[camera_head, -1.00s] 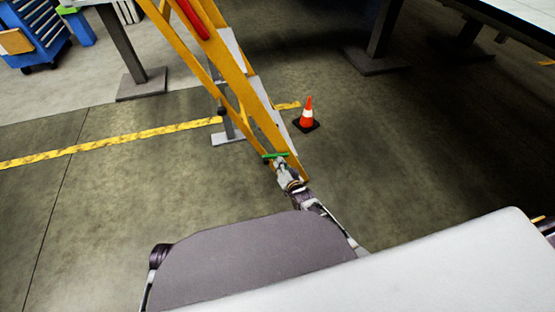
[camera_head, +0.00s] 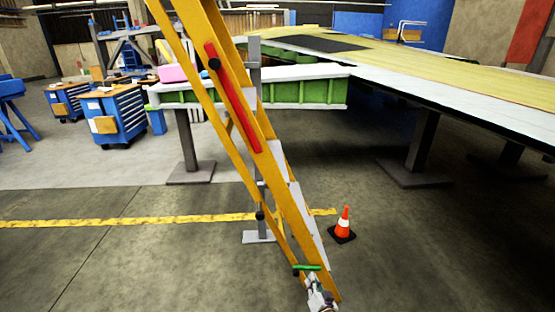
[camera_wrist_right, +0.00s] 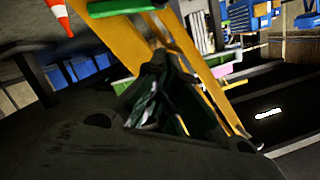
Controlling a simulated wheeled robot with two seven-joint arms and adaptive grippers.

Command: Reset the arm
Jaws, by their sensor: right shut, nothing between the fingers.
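My right gripper (camera_head: 314,284) is at the bottom of the head view, close to the foot of the yellow ladder (camera_head: 190,50). It is shut and appears empty. A green bar (camera_head: 307,267) lies just beyond its tip; I cannot tell if they touch. In the right wrist view, dark gripper parts (camera_wrist_right: 165,95) fill the middle. The yellow ladder (camera_wrist_right: 120,45) and the green bar (camera_wrist_right: 125,6) show behind them. My left gripper is not in view.
An orange cone (camera_head: 343,224) stands right of the ladder's foot. A large wing panel (camera_head: 450,75) on dark legs is at the right, with a green frame (camera_head: 300,92) behind the ladder. Blue tool carts (camera_head: 120,115) stand at the left. The floor at lower left is clear.

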